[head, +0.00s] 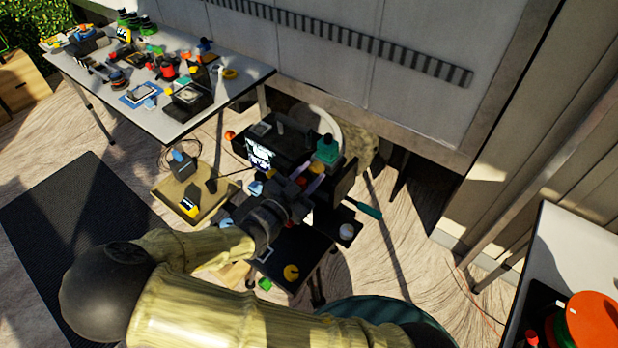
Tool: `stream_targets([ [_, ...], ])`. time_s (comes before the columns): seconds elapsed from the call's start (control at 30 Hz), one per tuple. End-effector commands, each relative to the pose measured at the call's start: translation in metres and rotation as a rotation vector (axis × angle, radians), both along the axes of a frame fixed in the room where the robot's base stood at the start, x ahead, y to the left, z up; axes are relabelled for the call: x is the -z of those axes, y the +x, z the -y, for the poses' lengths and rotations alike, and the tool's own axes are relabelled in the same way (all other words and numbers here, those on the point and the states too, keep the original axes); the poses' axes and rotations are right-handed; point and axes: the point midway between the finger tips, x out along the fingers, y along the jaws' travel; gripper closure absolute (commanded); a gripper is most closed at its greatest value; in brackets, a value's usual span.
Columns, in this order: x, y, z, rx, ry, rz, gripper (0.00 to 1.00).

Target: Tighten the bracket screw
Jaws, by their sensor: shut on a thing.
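My gripper (304,187) reaches over the cluttered video cart (290,244) from the lower left. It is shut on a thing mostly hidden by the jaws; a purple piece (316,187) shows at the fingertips. A teal-handled tool (363,208) juts out past the cart's right side; I cannot tell whether it touches the gripper. A dark upright panel (345,181) stands just right of the fingertips. I cannot make out the bracket or its screw; the gripper and shadow cover much of that area.
A lit monitor (261,154) and a green-teal item (327,149) are behind the gripper. A cardboard tray (165,191) stands to the left. A white table (226,92) full of tools is at the upper left. Another table (570,250) is at the right. Floor between is open.

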Motion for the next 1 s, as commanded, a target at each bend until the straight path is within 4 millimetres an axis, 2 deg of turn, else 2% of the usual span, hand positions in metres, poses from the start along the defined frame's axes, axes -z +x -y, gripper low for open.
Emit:
stream_targets([
  [0.17, 0.000, 0.000, 0.000, 0.000, -0.001, -0.001, 0.93],
  [0.2, 0.000, 0.000, 0.000, 0.000, -0.001, -0.001, 0.68],
  [0.3, 0.000, 0.000, 0.000, 0.000, -0.001, -0.001, 0.48],
  [0.67, 0.000, -0.004, -0.004, -0.001, 0.000, 0.000, 0.48],
  [0.77, 0.001, -0.012, -0.010, -0.003, 0.002, 0.000, 0.48],
  [1.0, 0.003, -0.046, -0.037, -0.004, 0.004, -0.002, 0.48],
])
